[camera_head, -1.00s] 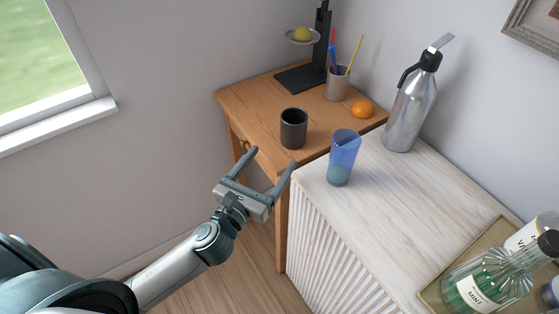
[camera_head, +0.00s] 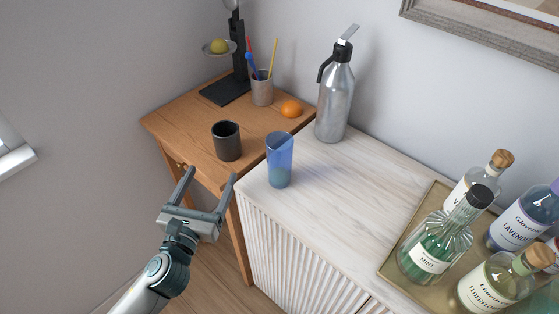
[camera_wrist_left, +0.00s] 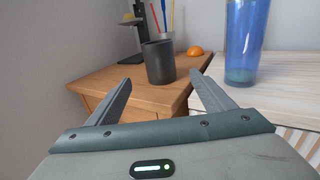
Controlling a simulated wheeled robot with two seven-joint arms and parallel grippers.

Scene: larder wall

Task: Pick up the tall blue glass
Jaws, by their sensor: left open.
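The tall blue glass (camera_head: 279,160) stands upright near the left end of the white ribbed cabinet. It is see-through blue, and it also shows at the upper right of the left wrist view (camera_wrist_left: 245,40). My left gripper (camera_head: 208,174) is open and empty, in front of the furniture and left of the glass, not touching it. In the left wrist view the open fingers (camera_wrist_left: 162,88) point towards the dark cup (camera_wrist_left: 159,62), with the glass beyond the right finger. My right gripper is not in view.
The dark cup (camera_head: 227,141) stands on the wooden desk (camera_head: 188,128), left of the glass. An orange (camera_head: 291,108), a pencil cup (camera_head: 262,90) and a metal siphon (camera_head: 335,97) stand behind. A tray (camera_head: 394,257) of bottles is at right. The cabinet top (camera_head: 345,185) between is clear.

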